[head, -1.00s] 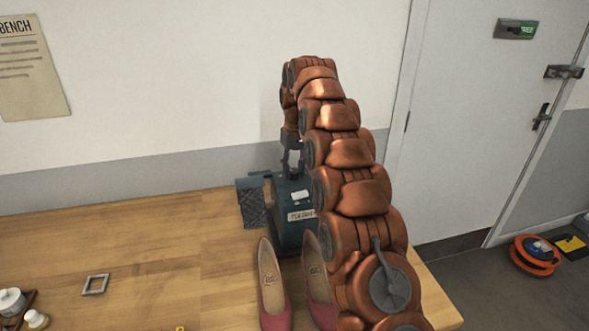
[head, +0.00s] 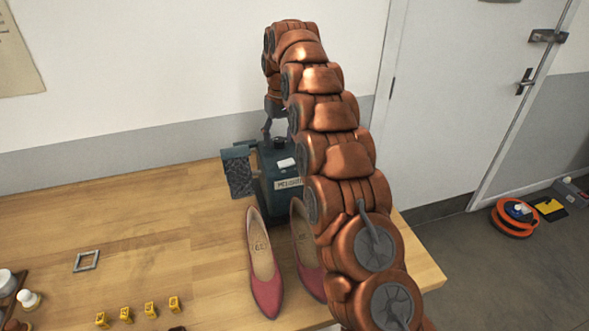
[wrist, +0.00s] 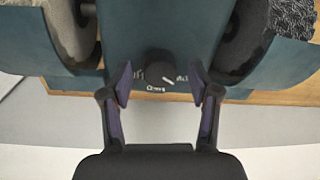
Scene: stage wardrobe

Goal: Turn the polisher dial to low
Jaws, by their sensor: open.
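The polisher (head: 267,203) is a dark teal machine on the wooden bench, with a labelled front, partly hidden behind my arm in the head view. In the wrist view its teal body (wrist: 205,40) fills the top, with a wheel on each side. The black dial (wrist: 159,68) has a pale pointer line aimed down and to the right, and small white markings around it, too small to read surely. My gripper (wrist: 160,85) is open, with one finger on each side of the dial and apart from it.
Two pink shoes (head: 265,275) stand in front of the polisher. A small metal frame (head: 87,261), several yellow numbered blocks (head: 126,314) and white-topped jars (head: 28,298) are on the bench. The bench's left middle is clear. An orange reel (head: 514,217) lies on the floor by the door.

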